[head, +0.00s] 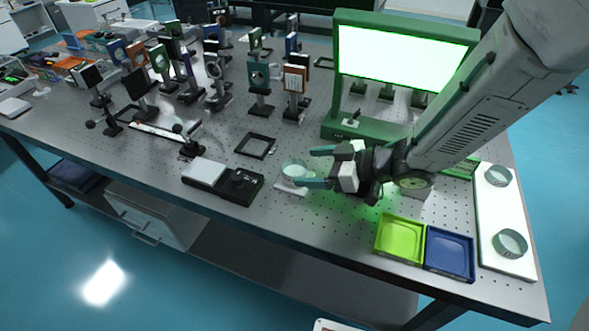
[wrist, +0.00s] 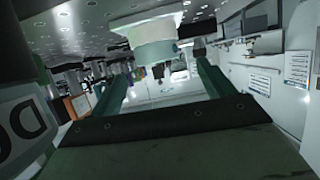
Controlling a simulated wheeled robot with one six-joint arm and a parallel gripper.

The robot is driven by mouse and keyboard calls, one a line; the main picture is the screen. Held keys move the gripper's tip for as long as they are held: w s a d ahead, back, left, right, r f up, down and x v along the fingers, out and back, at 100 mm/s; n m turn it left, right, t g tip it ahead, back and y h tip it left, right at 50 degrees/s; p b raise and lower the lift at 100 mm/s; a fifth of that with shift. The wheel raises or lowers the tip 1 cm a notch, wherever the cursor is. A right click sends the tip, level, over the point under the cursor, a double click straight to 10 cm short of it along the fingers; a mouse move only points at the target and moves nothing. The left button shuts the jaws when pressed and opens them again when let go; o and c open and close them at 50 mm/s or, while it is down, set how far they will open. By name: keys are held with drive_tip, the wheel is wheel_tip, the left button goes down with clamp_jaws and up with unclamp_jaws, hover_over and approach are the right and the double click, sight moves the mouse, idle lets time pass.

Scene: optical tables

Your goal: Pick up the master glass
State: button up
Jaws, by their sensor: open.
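A clear round glass (head: 294,170) stands on a small white base (head: 291,188) near the front edge of the table. My gripper (head: 308,167) is open, with its two green fingers reaching left, their tips at the right side of the glass. In the head view I cannot tell whether the fingers touch it. In the wrist view the open fingers (wrist: 160,88) point forward, and a pale round form (wrist: 150,42) shows at the top between them. I cannot tell for certain that it is this glass. No label on the glass can be read.
Two round glass pieces (head: 498,176) (head: 510,243) sit on a white board at the right. A green tray (head: 399,256) and a blue tray (head: 449,272) lie at the front. A bright green-framed panel (head: 402,60) stands behind my arm. Optical mounts (head: 217,80) crowd the back left.

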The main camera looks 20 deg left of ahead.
sight(294, 166)
drive_tip(key=x, duration=0.5)
drive_tip(key=shift+w+a+f, duration=0.1)
drive_tip(key=shift+f, duration=0.1)
drive_tip(key=c, duration=1.2)
drive_tip(key=shift+o, duration=0.2)
drive_tip(key=shift+r, duration=0.1)
